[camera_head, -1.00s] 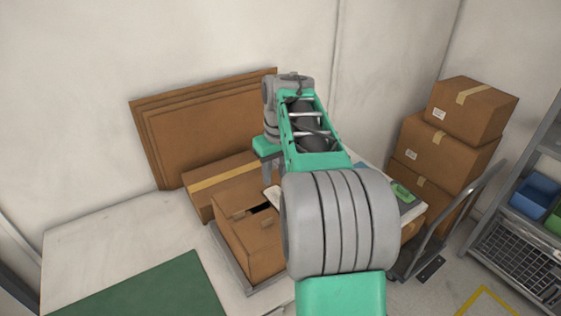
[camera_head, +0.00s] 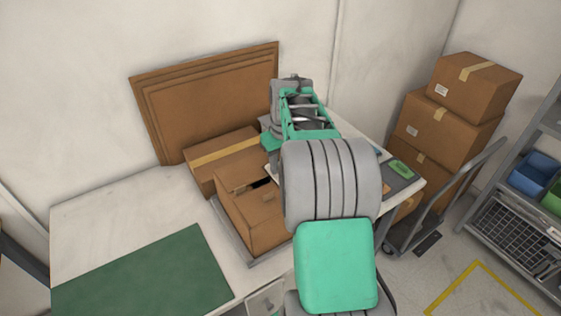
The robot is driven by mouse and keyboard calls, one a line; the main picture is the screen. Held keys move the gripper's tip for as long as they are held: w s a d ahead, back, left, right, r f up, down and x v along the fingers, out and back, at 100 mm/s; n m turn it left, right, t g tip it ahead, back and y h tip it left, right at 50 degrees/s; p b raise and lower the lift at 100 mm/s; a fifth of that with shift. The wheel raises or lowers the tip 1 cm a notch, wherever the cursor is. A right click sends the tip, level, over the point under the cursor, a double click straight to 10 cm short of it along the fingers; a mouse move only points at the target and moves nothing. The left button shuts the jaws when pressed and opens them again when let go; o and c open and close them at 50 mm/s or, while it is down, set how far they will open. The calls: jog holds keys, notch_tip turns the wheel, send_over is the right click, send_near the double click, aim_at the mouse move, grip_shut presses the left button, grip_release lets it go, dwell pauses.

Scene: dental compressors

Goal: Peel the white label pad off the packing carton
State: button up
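The packing carton (camera_head: 250,221) is a brown box standing on a grey tray or scale (camera_head: 227,231) on the white table. Its top flaps are partly open, with a dark gap between them. My arm covers the carton's right side. A small pale piece (camera_head: 270,172) shows at the carton's upper right edge, beside my arm; I cannot tell whether it is the white label pad. My gripper (camera_head: 272,144) is just behind and above the carton, mostly hidden by my own arm. Its fingertips do not show clearly, so its opening and any hold are unclear.
A taped flat carton (camera_head: 225,160) lies behind the packing carton, with cardboard sheets (camera_head: 210,105) against the wall. A green mat (camera_head: 145,272) covers the table's front left. A grey pad with a green item (camera_head: 402,170) is at the right. Stacked boxes (camera_head: 447,122) stand on a trolley beyond.

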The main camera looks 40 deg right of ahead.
grip_shut()
jog(key=shift+r+p, duration=1)
jog(key=shift+r, duration=0.6)
dwell(1.7)
jog(key=shift+r+p, duration=1.9)
jog(key=shift+r, duration=1.05)
